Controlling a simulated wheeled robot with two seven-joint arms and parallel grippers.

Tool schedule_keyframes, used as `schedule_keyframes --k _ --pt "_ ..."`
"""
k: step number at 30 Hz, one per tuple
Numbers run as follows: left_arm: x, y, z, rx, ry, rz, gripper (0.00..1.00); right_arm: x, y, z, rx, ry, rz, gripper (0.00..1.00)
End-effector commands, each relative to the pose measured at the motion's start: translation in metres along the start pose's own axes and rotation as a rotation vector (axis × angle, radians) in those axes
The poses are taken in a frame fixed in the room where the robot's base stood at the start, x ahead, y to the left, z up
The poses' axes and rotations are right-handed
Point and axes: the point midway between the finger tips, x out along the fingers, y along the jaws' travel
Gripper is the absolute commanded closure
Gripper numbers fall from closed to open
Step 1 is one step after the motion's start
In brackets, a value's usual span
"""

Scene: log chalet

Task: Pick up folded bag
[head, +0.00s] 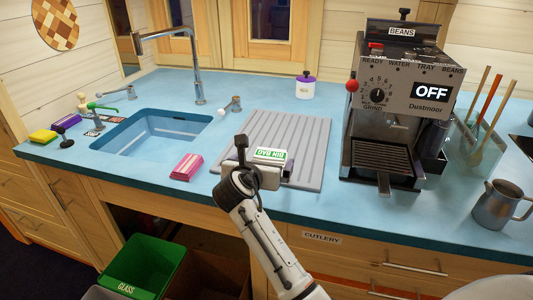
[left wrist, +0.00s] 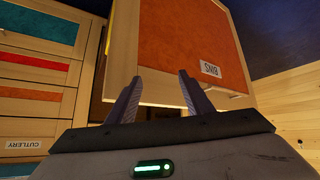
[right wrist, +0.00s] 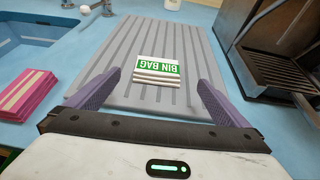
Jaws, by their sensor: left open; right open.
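The folded bin bag (head: 270,154) is a small white block with a green "BIN BAG" label. It lies on the grey ridged drainboard (head: 305,130). In the right wrist view the folded bag (right wrist: 158,68) lies ahead of my right gripper (right wrist: 158,88), between the lines of its two spread fingers and apart from them. My right gripper (head: 265,168) is open and empty, over the front of the drainboard in the head view, and hides part of the board there. My left gripper (left wrist: 156,95) is open and empty, facing an orange door labelled "BINS" in the left wrist view.
A pink sponge-like block (head: 187,167) lies left of the drainboard, beside the sink (head: 155,135). The coffee machine (head: 390,110) stands close on the right. A green bin (head: 145,264) stands below the counter.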

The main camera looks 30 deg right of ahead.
Motion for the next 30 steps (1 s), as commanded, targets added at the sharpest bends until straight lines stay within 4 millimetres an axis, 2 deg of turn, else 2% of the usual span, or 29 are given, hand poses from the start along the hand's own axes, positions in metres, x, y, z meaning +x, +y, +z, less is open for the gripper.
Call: schedule_keyframes --k 5,15,19,25,30 --pt "-0.002 0.002 0.009 -0.002 -0.017 0.002 0.53 0.016 0.0 0.0 0.001 0.001 0.001 0.0" --pt "-0.002 0.002 0.005 -0.001 -0.012 0.002 0.53 0.06 0.003 -0.003 0.002 0.0 0.001 0.0" --pt "-0.001 0.001 -0.001 0.001 -0.001 0.001 0.53 0.067 0.003 -0.004 0.002 0.001 0.002 0.0" --pt "0.0 0.0 -0.006 0.002 0.008 0.001 0.53 0.067 0.003 -0.004 0.002 0.0 0.003 0.0" --pt "0.0 0.0 -0.006 0.001 0.007 0.0 0.53 0.067 0.003 -0.004 0.002 0.001 0.002 0.29"
